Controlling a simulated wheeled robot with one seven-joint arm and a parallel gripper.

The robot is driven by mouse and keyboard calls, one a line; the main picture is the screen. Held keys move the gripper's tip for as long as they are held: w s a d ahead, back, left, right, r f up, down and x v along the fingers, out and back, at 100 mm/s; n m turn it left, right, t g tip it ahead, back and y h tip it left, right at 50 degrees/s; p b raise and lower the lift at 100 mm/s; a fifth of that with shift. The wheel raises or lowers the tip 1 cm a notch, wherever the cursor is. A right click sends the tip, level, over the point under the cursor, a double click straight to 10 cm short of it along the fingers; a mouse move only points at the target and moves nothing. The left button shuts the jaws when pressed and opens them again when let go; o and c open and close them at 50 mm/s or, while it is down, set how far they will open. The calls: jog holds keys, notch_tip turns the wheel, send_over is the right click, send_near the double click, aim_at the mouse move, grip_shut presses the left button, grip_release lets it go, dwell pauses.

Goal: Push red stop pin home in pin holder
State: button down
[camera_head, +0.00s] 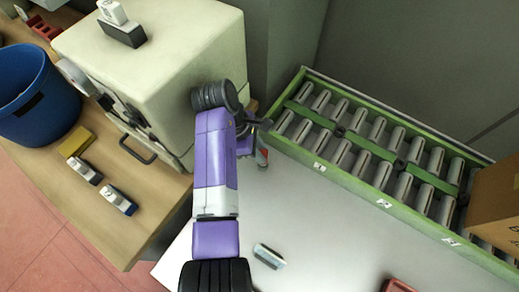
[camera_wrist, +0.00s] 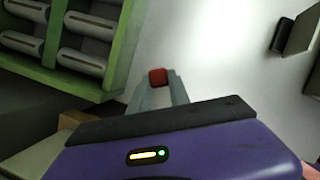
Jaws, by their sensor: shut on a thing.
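The red stop pin (camera_wrist: 158,76) shows as a small red block between the fingertips of my gripper (camera_wrist: 159,90) in the wrist view. My gripper is shut on it. In the head view my gripper (camera_head: 259,140) is over the white table close to the roller rack, and a bit of the red pin (camera_head: 263,157) shows below the fingers. The pin's lower part is hidden. I cannot tell for sure which thing is the pin holder; no holder is clearly visible at the pin.
A green-framed roller rack (camera_head: 384,205) runs along the table's back. A grey block (camera_head: 269,256) and a red object (camera_head: 399,286) lie on the white table (camera_head: 325,245). A cream machine (camera_head: 150,70) stands left, a cardboard box (camera_head: 496,205) right. The table's middle is clear.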

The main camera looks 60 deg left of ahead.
jog(key=shift+f+b, duration=0.3)
jog(key=shift+f, duration=0.4)
dwell(0.3)
jog(key=c, duration=1.1)
grip_release()
jog(key=shift+c, duration=0.2)
notch_tip(320, 180, up, 20)
jog(key=p, duration=0.5)
